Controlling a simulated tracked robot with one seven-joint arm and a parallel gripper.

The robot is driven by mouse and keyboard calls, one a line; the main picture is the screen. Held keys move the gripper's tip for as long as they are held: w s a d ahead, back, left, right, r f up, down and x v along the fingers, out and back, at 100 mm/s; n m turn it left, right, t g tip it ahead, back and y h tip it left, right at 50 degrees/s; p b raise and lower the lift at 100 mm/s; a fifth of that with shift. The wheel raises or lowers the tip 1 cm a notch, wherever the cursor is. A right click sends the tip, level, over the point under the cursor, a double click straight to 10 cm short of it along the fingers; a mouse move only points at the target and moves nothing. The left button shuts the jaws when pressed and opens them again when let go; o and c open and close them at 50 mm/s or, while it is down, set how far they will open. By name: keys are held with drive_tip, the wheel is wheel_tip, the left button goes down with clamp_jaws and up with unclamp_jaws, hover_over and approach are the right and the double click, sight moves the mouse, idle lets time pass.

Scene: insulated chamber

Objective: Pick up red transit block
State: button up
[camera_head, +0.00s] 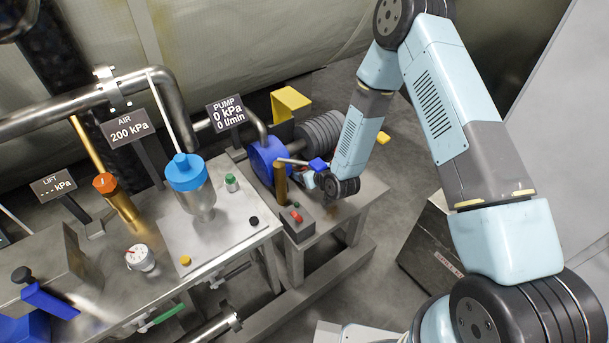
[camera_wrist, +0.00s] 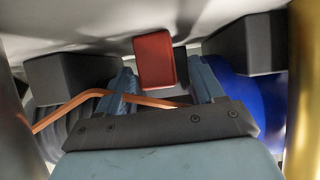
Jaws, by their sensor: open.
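A red block (camera_wrist: 155,60) with rounded edges shows in the upper middle of the wrist view. It lies in the gap of my gripper (camera_wrist: 162,72), between the two spread fingers, with clear space on both sides. My gripper is open; I cannot tell its exact depth from the block. In the head view my gripper (camera_head: 311,181) is low beside the blue pump, over the right end of the bench. I cannot make out the red block for sure in the head view.
An orange rod (camera_wrist: 108,94) crosses the wrist view near the fingers. The blue pump (camera_head: 268,160), a brass post (camera_head: 280,184) and a grey box with a red button (camera_head: 297,217) crowd my gripper. A blue-capped vessel (camera_head: 196,190) stands left.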

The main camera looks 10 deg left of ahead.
drive_tip(key=shift+c, duration=0.2)
drive_tip(key=c, duration=1)
drive_tip(key=shift+r, duration=0.1)
